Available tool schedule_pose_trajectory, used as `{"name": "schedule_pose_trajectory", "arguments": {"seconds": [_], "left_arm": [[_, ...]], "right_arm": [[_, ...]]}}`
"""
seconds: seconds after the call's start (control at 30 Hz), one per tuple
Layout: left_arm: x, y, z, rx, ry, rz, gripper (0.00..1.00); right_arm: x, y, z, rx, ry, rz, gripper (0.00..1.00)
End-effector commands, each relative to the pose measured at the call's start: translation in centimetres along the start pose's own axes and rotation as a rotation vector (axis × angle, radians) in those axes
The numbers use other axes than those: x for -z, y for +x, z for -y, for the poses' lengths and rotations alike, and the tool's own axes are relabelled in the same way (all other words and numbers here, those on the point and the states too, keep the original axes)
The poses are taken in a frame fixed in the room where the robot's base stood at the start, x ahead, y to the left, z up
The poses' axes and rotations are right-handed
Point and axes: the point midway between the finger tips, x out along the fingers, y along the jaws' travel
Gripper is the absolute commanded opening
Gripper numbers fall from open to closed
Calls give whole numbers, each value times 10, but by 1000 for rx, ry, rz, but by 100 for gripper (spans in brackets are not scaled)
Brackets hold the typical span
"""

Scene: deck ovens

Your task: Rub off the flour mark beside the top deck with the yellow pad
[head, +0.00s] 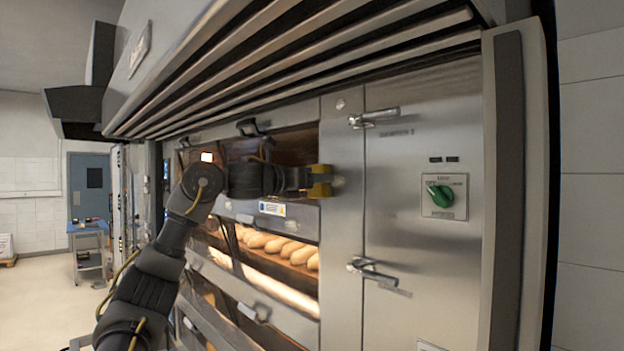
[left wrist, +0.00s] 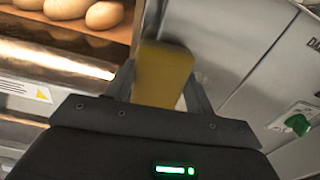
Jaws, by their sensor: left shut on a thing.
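My left gripper (head: 304,181) is shut on the yellow pad (head: 320,182). In the left wrist view the pad (left wrist: 162,75) stands between the two fingers. The pad is at the steel strip (head: 342,225) just right of the top deck opening (head: 296,146). I cannot tell whether it touches the steel. A faint pale patch (head: 339,182), likely the flour mark, shows just right of the pad; part of it may be hidden behind the pad. My right gripper is not in view.
Loaves (head: 270,243) lie in the lit deck below. Two door handles (head: 374,117) (head: 372,270) stick out from the steel panel to the right, which has a green rotary switch (head: 440,194). The slatted hood (head: 300,60) overhangs above. Open floor (head: 40,300) lies at left.

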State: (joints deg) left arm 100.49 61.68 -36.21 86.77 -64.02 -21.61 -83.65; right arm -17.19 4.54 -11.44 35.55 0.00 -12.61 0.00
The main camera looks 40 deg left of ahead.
Motion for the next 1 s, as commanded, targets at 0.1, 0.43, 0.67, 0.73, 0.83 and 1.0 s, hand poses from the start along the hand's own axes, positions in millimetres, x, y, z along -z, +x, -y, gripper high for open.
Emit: {"name": "schedule_pose_trajectory", "arguments": {"seconds": [0.1, 0.43, 0.67, 0.73, 0.83, 1.0], "left_arm": [[0, 2, 0, 0, 0, 0, 36], [1, 1, 23, 3, 3, 1, 36], [2, 0, 37, 1, 2, 0, 36], [3, 0, 38, 1, 1, 0, 36], [3, 0, 38, 1, 1, 0, 36], [2, 0, 48, 2, 2, 0, 36]], "right_arm": [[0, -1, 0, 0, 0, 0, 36], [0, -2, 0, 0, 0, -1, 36], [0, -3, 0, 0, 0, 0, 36], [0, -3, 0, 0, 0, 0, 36], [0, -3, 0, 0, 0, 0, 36], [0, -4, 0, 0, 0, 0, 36]]}}
